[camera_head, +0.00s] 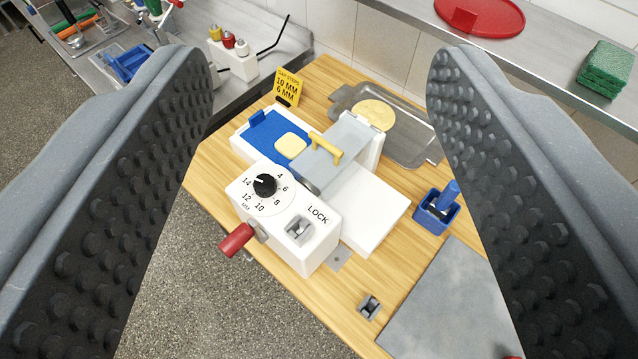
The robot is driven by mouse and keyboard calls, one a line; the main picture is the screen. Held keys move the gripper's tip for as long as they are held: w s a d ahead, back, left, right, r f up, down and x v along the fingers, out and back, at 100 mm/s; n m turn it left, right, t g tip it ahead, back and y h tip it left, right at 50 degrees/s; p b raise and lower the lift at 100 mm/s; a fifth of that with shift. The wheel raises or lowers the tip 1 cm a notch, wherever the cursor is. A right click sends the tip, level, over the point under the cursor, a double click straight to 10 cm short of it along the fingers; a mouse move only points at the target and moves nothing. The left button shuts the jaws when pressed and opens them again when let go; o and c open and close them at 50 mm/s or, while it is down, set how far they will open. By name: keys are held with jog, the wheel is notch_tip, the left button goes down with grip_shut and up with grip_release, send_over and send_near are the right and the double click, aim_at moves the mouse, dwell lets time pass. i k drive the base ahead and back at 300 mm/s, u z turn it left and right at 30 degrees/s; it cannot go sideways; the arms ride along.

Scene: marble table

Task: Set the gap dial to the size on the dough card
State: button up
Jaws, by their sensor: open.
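The gap dial (265,186) is a black knob on a round white scale marked 4, 6, 8, 10, 12, 14 and MM, on top of a white machine (310,258). Its pointer seems to face up-left, near 14, but I cannot read it exactly. The yellow dough card (286,88) stands behind the machine and reads 10 MM above 6 MM; its small heading is hard to read. My gripper (322,62) is open and empty. Its two dark studded fingers frame the view on the left and right, with the machine between them, and touch nothing I can see.
A LOCK switch (299,229) and a red-handled lever (237,240) sit near the dial. A raised grey cover with a yellow handle (325,147) stands behind it. A metal tray (400,135) holds a dough disc (374,115). A blue holder (436,211) stands at right.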

aim_at(265, 185)
jog(key=z, duration=0.05)
jog(key=k, duration=1.15)
jog(key=u, duration=0.7)
jog(key=i, duration=1.7)
jog(key=z, duration=0.3)
